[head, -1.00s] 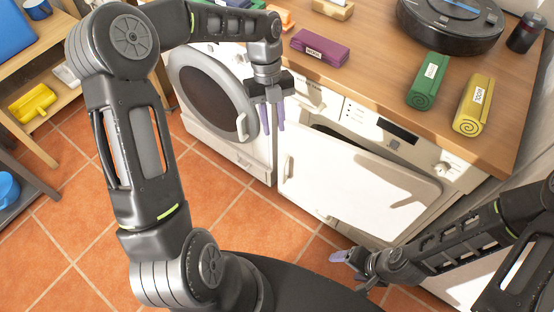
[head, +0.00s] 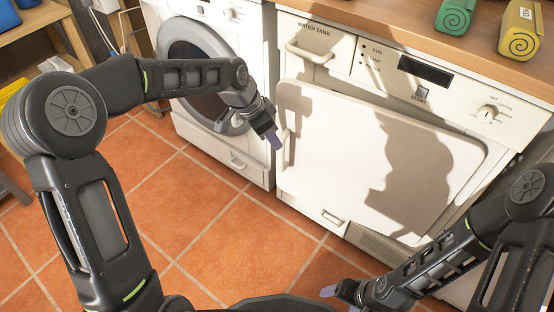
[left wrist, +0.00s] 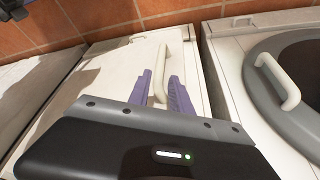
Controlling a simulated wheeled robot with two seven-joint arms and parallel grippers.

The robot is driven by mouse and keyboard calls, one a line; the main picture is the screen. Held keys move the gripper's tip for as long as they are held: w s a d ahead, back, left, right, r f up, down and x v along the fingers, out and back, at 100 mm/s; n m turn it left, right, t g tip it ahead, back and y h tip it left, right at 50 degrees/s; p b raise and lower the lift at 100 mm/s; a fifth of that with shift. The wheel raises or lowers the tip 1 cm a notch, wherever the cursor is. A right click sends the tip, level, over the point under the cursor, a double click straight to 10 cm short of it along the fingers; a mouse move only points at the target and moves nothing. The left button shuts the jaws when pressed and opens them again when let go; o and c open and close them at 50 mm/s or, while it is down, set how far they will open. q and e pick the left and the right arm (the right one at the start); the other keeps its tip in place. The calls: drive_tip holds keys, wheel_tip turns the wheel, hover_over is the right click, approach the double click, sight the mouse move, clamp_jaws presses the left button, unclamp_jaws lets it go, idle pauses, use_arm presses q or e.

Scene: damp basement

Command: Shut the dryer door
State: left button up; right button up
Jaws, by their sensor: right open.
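The dryer (head: 345,60) is the white machine with the "WATER TANK" drawer, under the wooden counter. Its door (head: 330,150) is a large pale panel that covers the front with no dark opening showing; I cannot tell whether it is flush. The door handle (head: 284,148) is at its left edge. My left gripper (head: 275,140) is at the handle. In the left wrist view its purple fingers (left wrist: 161,80) are apart, one either side of the handle (left wrist: 160,92); contact is unclear. My right gripper (head: 340,296) is open and empty, low in front of the dryer.
A washer with a round door (head: 195,75) stands left of the dryer. The orange tiled floor (head: 230,245) before the machines is clear. Shelving stands at the far left.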

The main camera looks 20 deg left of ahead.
sight(281, 151)
use_arm(q)
drive_tip(key=b+x, duration=0.3)
drive_tip(key=x, duration=0.4)
drive_tip(key=shift+d+f, duration=0.1)
drive_tip(key=shift+f, duration=0.3)
clamp_jaws()
idle(1.3)
